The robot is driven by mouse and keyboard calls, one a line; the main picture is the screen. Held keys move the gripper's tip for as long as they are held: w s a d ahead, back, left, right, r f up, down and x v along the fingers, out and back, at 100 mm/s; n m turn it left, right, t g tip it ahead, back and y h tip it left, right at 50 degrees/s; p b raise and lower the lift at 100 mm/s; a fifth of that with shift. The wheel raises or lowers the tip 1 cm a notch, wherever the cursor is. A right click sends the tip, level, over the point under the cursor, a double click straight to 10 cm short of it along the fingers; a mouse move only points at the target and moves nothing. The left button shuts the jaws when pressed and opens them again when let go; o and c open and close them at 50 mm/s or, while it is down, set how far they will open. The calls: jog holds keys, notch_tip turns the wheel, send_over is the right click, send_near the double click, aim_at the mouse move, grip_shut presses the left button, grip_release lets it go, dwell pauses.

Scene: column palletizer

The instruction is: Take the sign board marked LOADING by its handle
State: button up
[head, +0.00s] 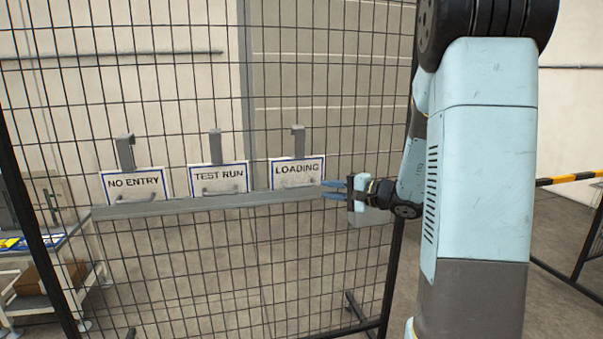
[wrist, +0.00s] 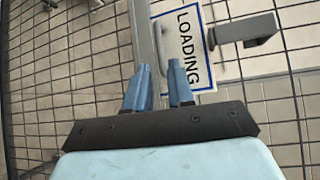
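The white, blue-edged sign board marked LOADING (head: 297,166) hangs on the mesh fence at the right end of a row of three. It shows sideways in the wrist view (wrist: 187,45). Its small grey handle (head: 297,183) is low on its front, just above a grey rail. My gripper (head: 323,190) is just right of the board's lower right corner in the head view. The fingertips lie near the board's lower edge; I cannot tell how far in front.
The TEST RUN board (head: 218,180) and NO ENTRY board (head: 134,186) hang to the left on the same grey rail (head: 190,205). A grey hook (wrist: 245,30) sits above the LOADING board. The mesh fence (head: 250,270) stands behind. A table (head: 50,245) is at far left.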

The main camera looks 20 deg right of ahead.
aim_at(301, 187)
jog(key=x, duration=1)
jog(key=shift+w+a+f, duration=0.15)
jog(key=shift+a+f, duration=0.05)
jog(key=shift+a, duration=0.2)
jog(key=shift+c, duration=0.5)
grip_shut()
